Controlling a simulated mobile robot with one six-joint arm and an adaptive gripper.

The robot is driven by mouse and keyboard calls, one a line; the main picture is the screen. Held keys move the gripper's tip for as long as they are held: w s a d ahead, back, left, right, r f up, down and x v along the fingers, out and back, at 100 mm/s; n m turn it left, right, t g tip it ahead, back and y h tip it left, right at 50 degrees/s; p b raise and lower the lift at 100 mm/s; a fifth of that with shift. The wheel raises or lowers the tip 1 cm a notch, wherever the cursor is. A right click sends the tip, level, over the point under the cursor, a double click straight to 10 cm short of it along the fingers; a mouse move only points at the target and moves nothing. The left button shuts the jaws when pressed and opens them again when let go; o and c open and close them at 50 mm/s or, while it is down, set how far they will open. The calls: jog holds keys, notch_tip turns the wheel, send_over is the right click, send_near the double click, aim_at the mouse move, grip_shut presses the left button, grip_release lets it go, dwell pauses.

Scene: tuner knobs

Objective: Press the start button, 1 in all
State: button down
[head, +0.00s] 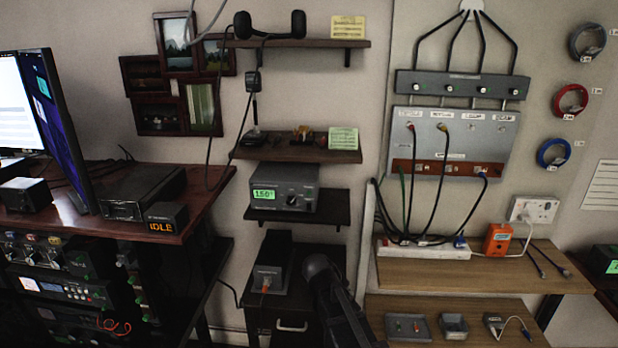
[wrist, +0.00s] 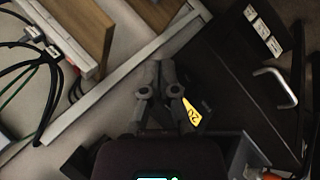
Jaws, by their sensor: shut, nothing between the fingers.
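In the wrist view my gripper (wrist: 168,75) is shut, with its fingers together and nothing between them. In the head view my dark arm (head: 338,300) rises at the lower middle, in front of the low shelves; the fingers cannot be made out there. I cannot pick out a button marked start in either view. A small black box with an orange IDLE display (head: 162,222) sits at the right end of the left desk. A grey tuner unit with a green display and a knob (head: 283,188) stands on the middle shelf.
A black box with an orange cable (head: 268,268) stands below the tuner. A rack of equipment (head: 60,285) fills the lower left. Cables hang from the grey wall panel to a power strip (head: 425,247) at right. In the wrist view a drawer handle (wrist: 275,82) lies right of my gripper.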

jog(key=w+a+r+n+t+p, duration=0.1)
jog(key=w+a+r+p, duration=0.1)
jog(key=a+r+p, duration=0.2)
jog(key=w+a+r+n+t+p, duration=0.2)
jog(key=a+r+p, duration=0.2)
jog(key=r, duration=0.6)
jog(key=w+a+r+n+t+h+p, duration=0.1)
jog(key=w+a+r+n+p, duration=0.1)
jog(key=a+r+p, duration=0.3)
notch_tip(320, 180, up, 3)
jog(key=shift+t+p, duration=0.4)
jog(key=shift+p, duration=0.85)
jog(key=shift+w, duration=0.15)
send_near(313, 197)
jog(key=shift+s+f+x, duration=0.1)
jog(key=shift+s+x, duration=0.05)
jog(key=shift+x, duration=0.75)
jog(key=shift+s+f+x, duration=0.1)
jog(key=shift+x, duration=0.8)
jog(key=shift+s+f+x, duration=0.1)
jog(key=shift+s+x, duration=0.05)
jog(key=shift+x, duration=0.8)
jog(key=shift+w+d, duration=0.25)
jog(key=shift+w, duration=0.5)
jog(key=shift+s, duration=0.75)
jog(key=shift+s, duration=0.15)
jog(key=shift+s+a, duration=0.15)
jog(key=shift+s, duration=2.2)
